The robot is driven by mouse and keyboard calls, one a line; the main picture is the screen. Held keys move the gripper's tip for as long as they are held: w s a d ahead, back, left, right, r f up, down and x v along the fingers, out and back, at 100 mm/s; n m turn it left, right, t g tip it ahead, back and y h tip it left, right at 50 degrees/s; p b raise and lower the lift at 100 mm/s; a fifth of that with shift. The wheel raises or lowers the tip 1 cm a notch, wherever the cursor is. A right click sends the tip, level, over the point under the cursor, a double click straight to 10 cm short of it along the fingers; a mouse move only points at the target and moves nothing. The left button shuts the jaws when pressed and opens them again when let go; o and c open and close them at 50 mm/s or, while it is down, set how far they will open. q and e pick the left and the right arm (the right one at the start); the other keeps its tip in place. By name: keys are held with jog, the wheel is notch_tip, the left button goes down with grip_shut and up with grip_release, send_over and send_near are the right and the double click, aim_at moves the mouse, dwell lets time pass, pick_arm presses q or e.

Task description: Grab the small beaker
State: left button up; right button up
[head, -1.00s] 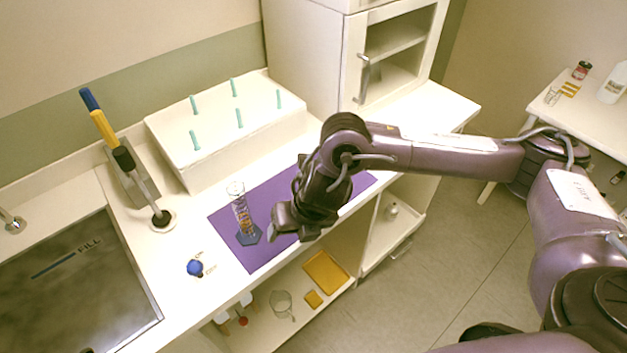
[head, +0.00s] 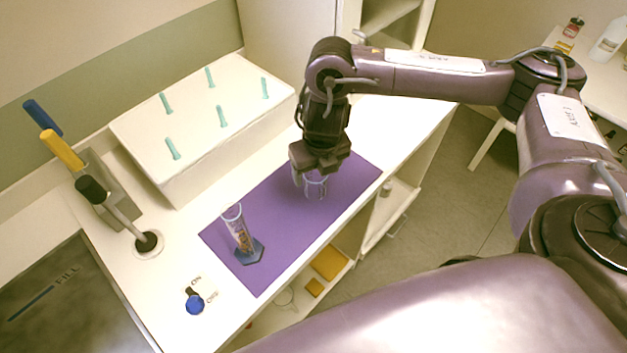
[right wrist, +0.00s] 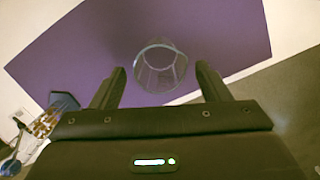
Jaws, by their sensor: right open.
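The small beaker is clear glass and stands on the purple mat (head: 270,208). In the head view the beaker (head: 317,187) shows just below my right gripper (head: 314,172), which partly hides it. In the right wrist view the beaker (right wrist: 160,68) is ahead of and between the two fingertips of the right gripper (right wrist: 160,80). The right gripper is open and points down at the beaker. Whether the fingers reach down around the glass is unclear. My left gripper is not in view.
A graduated cylinder (head: 241,240) with a dark hexagonal base stands on the mat's left part. A white pegged stand (head: 195,135) is behind. A sink (head: 70,310) and a blue knob (head: 195,304) are at left. The counter's front edge runs close to the mat.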

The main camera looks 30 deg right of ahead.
aim_at(316, 178)
notch_tip(316, 178, down, 3)
jog(key=shift+w+f+b, duration=0.1)
jog(key=shift+w+b, duration=0.05)
jog(key=shift+b, duration=0.2)
jog(key=shift+w+f, duration=0.15)
jog(key=shift+f, duration=0.45)
jog(key=shift+w+f, duration=0.15)
jog(key=shift+f, duration=0.45)
jog(key=c, duration=0.5)
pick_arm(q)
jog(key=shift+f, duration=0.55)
pick_arm(e)
jog(key=c, duration=0.6)
jog(key=shift+o, duration=0.2)
jog(key=shift+r, duration=0.2)
